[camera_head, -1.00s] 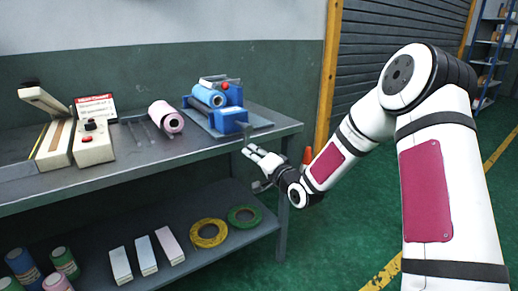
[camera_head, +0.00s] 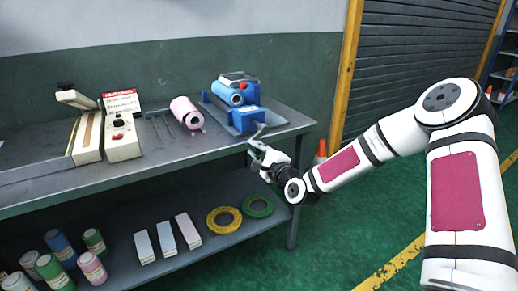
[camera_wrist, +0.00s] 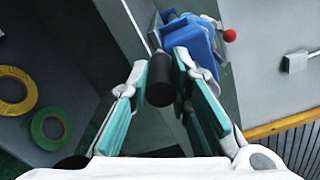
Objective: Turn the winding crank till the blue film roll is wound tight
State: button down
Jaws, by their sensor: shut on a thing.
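The blue winder (camera_head: 246,119) stands at the right end of the bench. The blue film roll (camera_head: 230,96) lies on it, with a red knob beside it. The wrist view also shows the winder (camera_wrist: 190,38) and the red knob (camera_wrist: 230,35). The crank's black handle (camera_wrist: 160,82) points toward the wrist camera, between the two finger pads. My gripper (camera_wrist: 161,70) is shut on this handle. In the head view my gripper (camera_head: 257,148) is at the bench's front edge, just in front of the winder. How tightly the film is wound cannot be told.
A pink roll (camera_head: 186,112) and a white device with a red button (camera_head: 122,137) stand further left on the bench. The lower shelf holds yellow tape (camera_head: 224,219), green tape (camera_head: 258,206), boxes and cans. An orange cone (camera_head: 321,150) stands behind my arm.

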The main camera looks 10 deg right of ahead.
jog(key=shift+s+a+r+m+p, duration=0.15)
jog(key=shift+a+r+m+p, duration=0.1)
jog(key=shift+r+m+p, duration=0.25)
dwell(0.3)
jog(key=c, duration=1.4)
grip_release()
jog(key=shift+c, duration=0.2)
jog(key=shift+d, duration=0.1)
jog(key=shift+m, duration=0.3)
